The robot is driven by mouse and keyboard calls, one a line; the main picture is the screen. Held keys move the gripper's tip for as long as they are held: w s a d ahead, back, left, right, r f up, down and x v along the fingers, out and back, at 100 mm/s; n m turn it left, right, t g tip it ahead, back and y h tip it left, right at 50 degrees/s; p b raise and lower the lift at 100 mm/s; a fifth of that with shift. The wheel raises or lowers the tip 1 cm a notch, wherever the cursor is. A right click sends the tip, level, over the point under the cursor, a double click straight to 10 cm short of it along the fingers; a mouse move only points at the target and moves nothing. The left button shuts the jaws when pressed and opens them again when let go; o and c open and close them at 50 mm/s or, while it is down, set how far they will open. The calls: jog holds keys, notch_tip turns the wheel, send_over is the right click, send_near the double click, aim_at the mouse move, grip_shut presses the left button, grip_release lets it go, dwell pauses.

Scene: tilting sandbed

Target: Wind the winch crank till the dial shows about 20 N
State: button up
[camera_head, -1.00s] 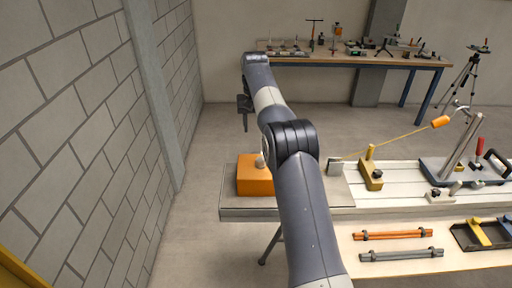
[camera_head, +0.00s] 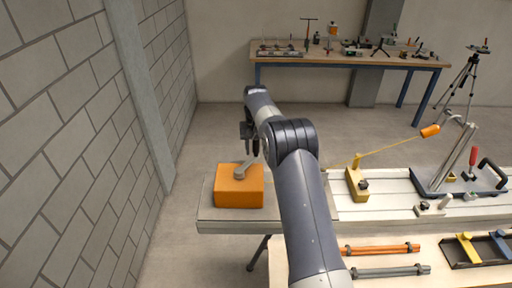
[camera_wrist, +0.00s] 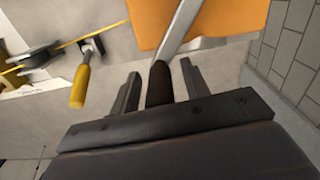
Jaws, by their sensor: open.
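The winch is an orange box (camera_head: 239,186) on the left end of the bench in the head view, with a grey crank arm (camera_head: 245,169) on top. In the wrist view the orange winch (camera_wrist: 205,20) fills the upper right, and the crank arm (camera_wrist: 180,30) runs down to a dark handle (camera_wrist: 159,82). My gripper (camera_wrist: 160,70) is open, one finger on each side of that handle; I cannot tell whether either touches it. In the head view my gripper (camera_head: 248,132) is small and partly hidden by my arm. I cannot make out a dial reading.
A yellow block with a post (camera_head: 356,182) stands right of the winch. A yellow cord rises from there to an orange cylinder (camera_head: 430,131) near a tilted grey post (camera_head: 460,150). Orange (camera_head: 381,250) and grey rods lie in front. A back table (camera_head: 345,58) stands farther off.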

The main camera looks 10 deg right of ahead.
jog(key=shift+c, duration=0.2)
grip_shut()
dwell(0.3)
jog(key=shift+s+d+m+b, duration=0.3)
jog(key=shift+s+d+m, duration=0.3)
jog(key=shift+m, duration=0.4)
jog(key=shift+s+a, duration=0.1)
jog(key=shift+o, duration=0.2)
grip_release()
